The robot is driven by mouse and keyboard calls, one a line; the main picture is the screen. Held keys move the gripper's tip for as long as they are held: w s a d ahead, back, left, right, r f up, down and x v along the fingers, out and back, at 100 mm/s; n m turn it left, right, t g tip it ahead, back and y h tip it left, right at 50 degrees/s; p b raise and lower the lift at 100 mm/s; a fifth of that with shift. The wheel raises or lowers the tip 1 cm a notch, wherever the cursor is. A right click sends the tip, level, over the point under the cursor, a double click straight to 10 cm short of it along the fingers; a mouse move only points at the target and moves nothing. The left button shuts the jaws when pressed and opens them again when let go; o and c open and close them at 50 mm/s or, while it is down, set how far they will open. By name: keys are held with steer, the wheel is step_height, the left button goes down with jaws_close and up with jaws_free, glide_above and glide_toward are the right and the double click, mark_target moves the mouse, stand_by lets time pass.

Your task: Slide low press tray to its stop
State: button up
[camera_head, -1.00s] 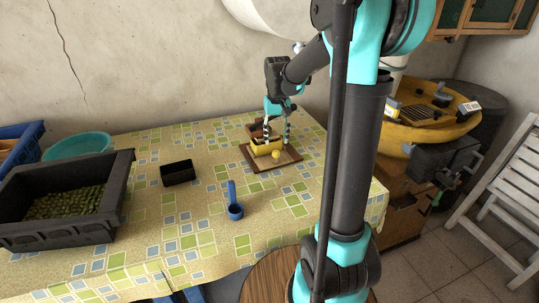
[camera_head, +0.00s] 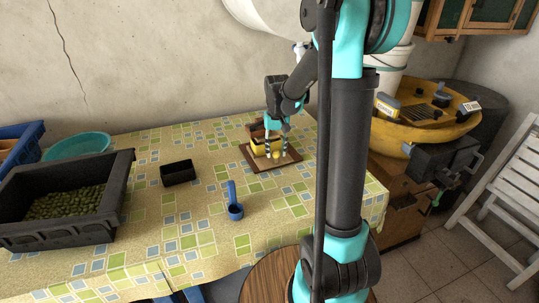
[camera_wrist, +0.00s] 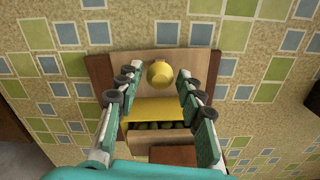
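The low press tray (camera_wrist: 160,108) is yellow with a round yellow knob (camera_wrist: 160,73) on its front. It sits on a brown wooden board (camera_head: 290,166) on the table. In the wrist view, green olives show in the tray, beside a wooden block (camera_wrist: 158,138). My gripper (camera_wrist: 157,76) is open over the press, one finger on each side of the knob, with gaps between. In the head view, my gripper (camera_head: 277,154) is above the board, and its fingers partly hide the tray (camera_head: 264,149).
A small black box (camera_head: 178,173) and a blue scoop (camera_head: 235,210) lie left of the board. A black crate of olives (camera_head: 122,190) and a teal bowl (camera_head: 80,146) stand further left. A yellow basin (camera_head: 420,138) is at right.

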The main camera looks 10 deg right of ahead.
jaws_close()
steer(key=shift+s+d, duration=0.4)
steer(key=shift+s, duration=1)
steer(key=shift+s+d, duration=0.35)
steer(key=shift+s, duration=1.05)
steer(key=shift+s+d, duration=0.4)
steer(key=shift+s, duration=1)
steer(key=shift+o, duration=2.1)
jaws_free()
steer(key=shift+r, duration=0.1)
